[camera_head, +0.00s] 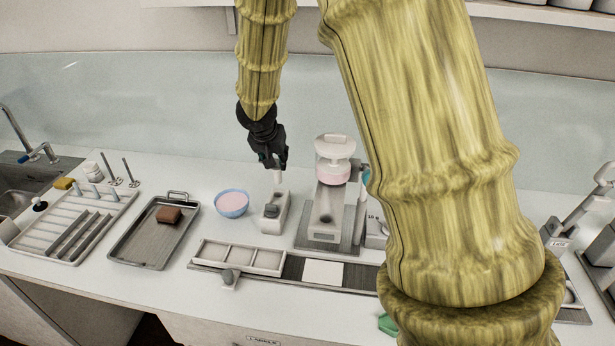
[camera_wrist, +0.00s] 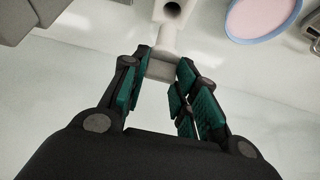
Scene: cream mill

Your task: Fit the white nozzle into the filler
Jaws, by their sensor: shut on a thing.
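My gripper (camera_head: 273,164) points down above a small white-grey unit (camera_head: 271,219) on the counter. It is shut on the pale nozzle (camera_head: 277,176); in the wrist view the nozzle (camera_wrist: 161,67) sits between the green pads (camera_wrist: 161,78). The nozzle narrows towards a light body with a dark round hole (camera_wrist: 172,9). I cannot tell whether the nozzle touches that body or is only in line with it. Right of the gripper stands a white machine (camera_head: 327,224) with a clear, pink-filled hopper (camera_head: 333,171). I cannot tell which of the two is the filler.
A blue-rimmed bowl of pink cream (camera_head: 232,204) stands left of the small unit. A metal tray (camera_head: 135,244) holds a brown block (camera_head: 169,215). A rack (camera_head: 62,222) lies further left. A divided white tray (camera_head: 240,257) lies in front. My arm hides much of the right.

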